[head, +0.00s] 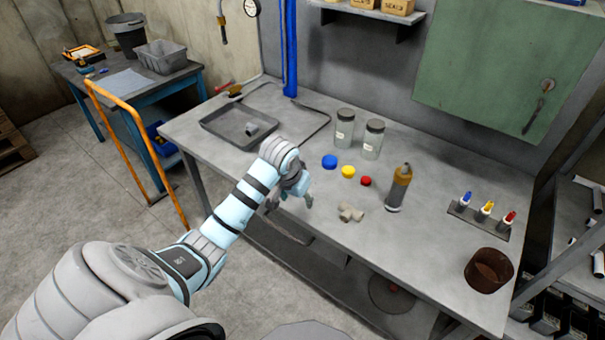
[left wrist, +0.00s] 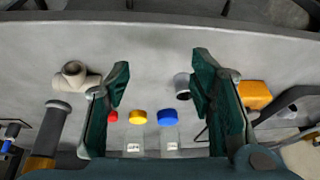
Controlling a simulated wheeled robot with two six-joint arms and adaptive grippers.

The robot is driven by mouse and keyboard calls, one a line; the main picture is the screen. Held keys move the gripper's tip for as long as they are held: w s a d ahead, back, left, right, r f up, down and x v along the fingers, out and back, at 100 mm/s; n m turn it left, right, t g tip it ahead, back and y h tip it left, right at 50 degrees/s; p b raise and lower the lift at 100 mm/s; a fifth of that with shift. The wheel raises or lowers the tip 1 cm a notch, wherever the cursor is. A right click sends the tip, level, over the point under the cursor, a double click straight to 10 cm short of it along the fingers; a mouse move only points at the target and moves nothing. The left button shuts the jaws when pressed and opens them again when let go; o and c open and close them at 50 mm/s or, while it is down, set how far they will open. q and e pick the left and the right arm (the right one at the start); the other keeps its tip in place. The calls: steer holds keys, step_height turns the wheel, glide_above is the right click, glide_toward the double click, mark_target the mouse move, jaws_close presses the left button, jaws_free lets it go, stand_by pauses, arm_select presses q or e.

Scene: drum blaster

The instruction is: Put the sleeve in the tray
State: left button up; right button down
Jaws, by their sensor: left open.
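A short grey hollow cylinder, which looks like the sleeve (left wrist: 183,86), lies on the bench beside the inner side of the right-hand finger in the left wrist view. In the head view my arm seems to hide it. My left gripper (head: 289,204) is open with nothing between its fingers; in the left wrist view its two fingers (left wrist: 160,85) are spread wide over the bench. The shallow grey tray (head: 213,122) sits at the bench's far left, left of and beyond the gripper. A small grey block-like piece (head: 252,128) is in it. My right gripper is not in view.
On the workbench (head: 420,235), a beige tee fitting (head: 350,213), a caulking-like tube (head: 399,188), blue (head: 330,162), yellow and red caps, and two jars (head: 344,128) stand right of the gripper. An orange item (left wrist: 255,95) shows behind the right-hand finger.

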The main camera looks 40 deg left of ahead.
arm_select(q)
steer(key=w+a+r+n, duration=0.1)
steer(key=w+a+r, duration=0.3)
steer(key=r, duration=0.3)
steer(key=b+x, duration=0.1)
steer(key=x, duration=0.3)
steer(key=b+x, duration=0.1)
steer(key=x, duration=0.4)
steer(key=w+b+x, duration=0.1)
steer(key=b+x, duration=0.1)
steer(key=x, duration=0.2)
steer(key=shift+w+a+f, duration=0.1)
steer(key=shift+a+f, duration=0.05)
jaws_close()
